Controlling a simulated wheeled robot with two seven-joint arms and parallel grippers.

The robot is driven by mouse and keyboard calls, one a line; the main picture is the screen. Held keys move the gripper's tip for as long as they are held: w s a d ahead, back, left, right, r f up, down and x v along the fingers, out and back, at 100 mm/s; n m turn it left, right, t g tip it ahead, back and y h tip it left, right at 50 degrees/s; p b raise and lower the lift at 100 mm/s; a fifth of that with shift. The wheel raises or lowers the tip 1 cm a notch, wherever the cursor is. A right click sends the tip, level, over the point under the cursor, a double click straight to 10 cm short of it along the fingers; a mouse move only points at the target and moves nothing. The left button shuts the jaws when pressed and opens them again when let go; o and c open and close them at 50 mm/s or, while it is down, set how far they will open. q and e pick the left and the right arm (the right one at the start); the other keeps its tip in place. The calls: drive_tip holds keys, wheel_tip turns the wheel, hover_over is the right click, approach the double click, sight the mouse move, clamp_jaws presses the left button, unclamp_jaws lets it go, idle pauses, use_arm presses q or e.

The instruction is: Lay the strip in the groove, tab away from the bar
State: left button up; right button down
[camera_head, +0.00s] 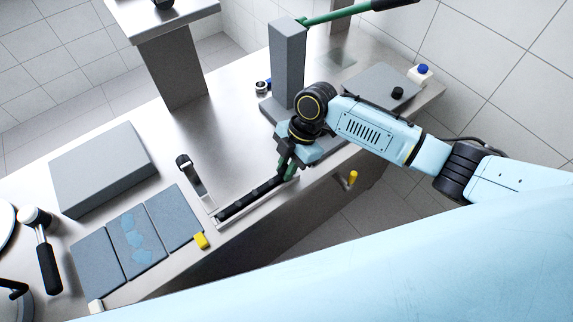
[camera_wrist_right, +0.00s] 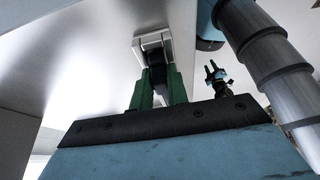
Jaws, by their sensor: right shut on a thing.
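In the head view my right gripper (camera_head: 286,172) is shut on the right end of a long dark strip (camera_head: 248,196). In the right wrist view the green fingers (camera_wrist_right: 160,88) close on the dark strip end (camera_wrist_right: 156,74), with the pale channel end (camera_wrist_right: 152,42) just beyond. I cannot make out the tab. A small two-pronged dark part (camera_wrist_right: 214,74) there may be my left gripper; its state is unclear.
A grey box (camera_head: 103,165) is at left. A grey post (camera_head: 286,65) stands behind my right gripper.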

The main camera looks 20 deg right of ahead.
idle(0.4)
drive_tip(key=c, duration=1.3)
unclamp_jaws()
drive_tip(key=shift+f, duration=0.1)
drive_tip(key=v, duration=1.3)
drive_tip(key=shift+p, duration=0.45)
drive_tip(key=shift+d, duration=0.1)
